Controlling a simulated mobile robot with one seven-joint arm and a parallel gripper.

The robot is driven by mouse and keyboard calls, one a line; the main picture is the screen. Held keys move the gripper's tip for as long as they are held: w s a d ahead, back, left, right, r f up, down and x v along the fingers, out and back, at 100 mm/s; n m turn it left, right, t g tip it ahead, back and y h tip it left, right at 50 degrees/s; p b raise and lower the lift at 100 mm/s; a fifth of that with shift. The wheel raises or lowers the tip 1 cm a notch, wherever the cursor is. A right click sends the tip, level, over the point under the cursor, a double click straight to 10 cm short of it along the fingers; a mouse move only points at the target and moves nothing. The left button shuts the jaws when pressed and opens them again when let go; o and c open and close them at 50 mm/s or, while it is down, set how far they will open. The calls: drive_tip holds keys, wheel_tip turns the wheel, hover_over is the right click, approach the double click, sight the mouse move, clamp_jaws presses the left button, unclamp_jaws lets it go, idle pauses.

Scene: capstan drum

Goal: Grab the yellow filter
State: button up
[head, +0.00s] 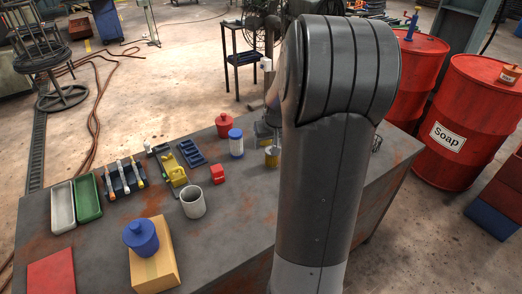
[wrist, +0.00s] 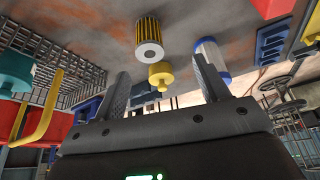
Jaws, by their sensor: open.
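The yellow filter (wrist: 149,33) shows in the wrist view as a pleated yellow-and-dark cylinder with a grey ring end, against the rusty bench top. A smaller plain yellow knobbed piece (wrist: 161,76) shows just below it in that picture. My gripper (wrist: 160,66) is open, with one finger on each side of the picture's middle. The filter appears beyond the fingertips, and nothing is visibly held. My arm hides the gripper there.
A blue-lidded jar (head: 236,143) stands close left of the yellow object. Red drums (head: 468,125) stand right of the bench.

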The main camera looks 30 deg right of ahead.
sight(272, 158)
drive_tip(key=shift+d+x, duration=0.35)
drive_tip(key=shift+x, duration=1.8)
drive_tip(key=shift+d+x, duration=0.35)
drive_tip(key=shift+x, duration=1.75)
drive_tip(key=shift+d+x, duration=0.35)
drive_tip(key=shift+x, duration=1.8)
drive_tip(key=shift+s+r, duration=0.1)
drive_tip(key=shift+s, duration=0.1)
drive_tip(key=shift+c, duration=0.2)
drive_tip(key=c, duration=1.1)
